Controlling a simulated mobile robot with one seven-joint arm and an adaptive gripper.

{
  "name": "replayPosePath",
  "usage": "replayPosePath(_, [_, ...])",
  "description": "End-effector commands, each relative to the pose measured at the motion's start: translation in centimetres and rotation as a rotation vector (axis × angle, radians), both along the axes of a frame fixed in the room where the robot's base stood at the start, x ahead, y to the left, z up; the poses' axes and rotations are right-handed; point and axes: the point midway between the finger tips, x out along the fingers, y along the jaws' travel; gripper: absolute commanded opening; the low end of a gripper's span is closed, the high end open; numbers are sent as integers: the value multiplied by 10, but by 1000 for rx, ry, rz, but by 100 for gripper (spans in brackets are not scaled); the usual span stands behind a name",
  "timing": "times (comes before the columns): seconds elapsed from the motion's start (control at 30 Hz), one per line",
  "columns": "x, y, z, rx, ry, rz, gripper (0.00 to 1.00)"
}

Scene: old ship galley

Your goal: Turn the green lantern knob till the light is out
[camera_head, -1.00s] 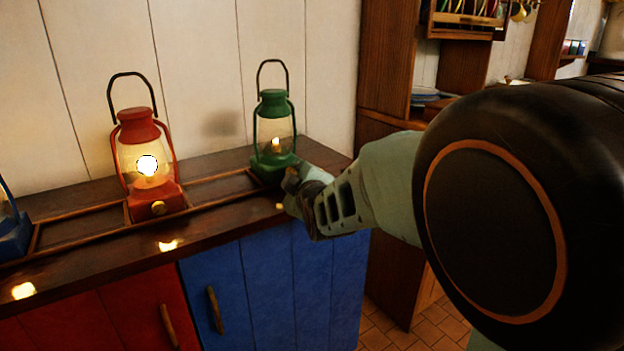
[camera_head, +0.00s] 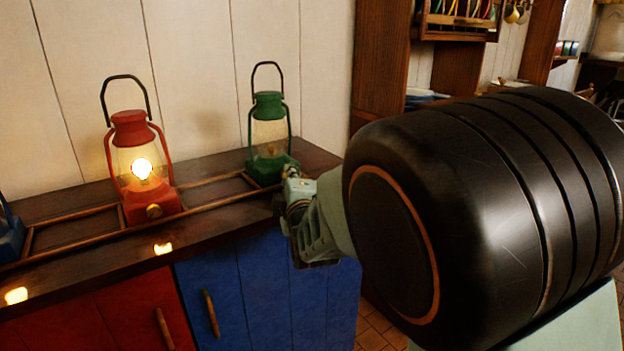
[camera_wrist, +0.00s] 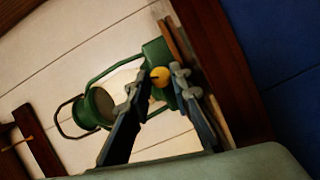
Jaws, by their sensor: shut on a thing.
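The green lantern (camera_head: 268,130) stands on the dark wooden counter at the right of the row, with its wire handle up. Its glass shows no flame or glow now. In the wrist view the green lantern (camera_wrist: 97,108) appears tilted, with a yellow knob (camera_wrist: 159,76) on its base. My gripper (camera_wrist: 158,82) is shut on this knob, one finger on each side. In the head view my gripper (camera_head: 290,183) is at the front of the lantern's base and hides the knob.
A lit red lantern (camera_head: 133,165) stands to the left in the wooden rail frame. Part of a blue lantern (camera_head: 10,232) shows at the far left edge. The counter (camera_head: 80,205) has red and blue cupboard doors below it. A wooden shelf post (camera_head: 378,65) stands to the right.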

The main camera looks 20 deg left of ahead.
Motion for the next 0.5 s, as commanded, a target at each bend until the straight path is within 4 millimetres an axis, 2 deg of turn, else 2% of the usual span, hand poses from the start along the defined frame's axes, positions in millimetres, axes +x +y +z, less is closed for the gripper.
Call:
replayPosePath(0.2, [0,1,1,2,-2,2,0])
replayPosePath(0.23, [0,1,1,2,-2,2,23])
replayPosePath(0.37, [0,1,1,2,-1,2,37])
replayPosePath(0.5, [0,1,-1,0,2,1,37])
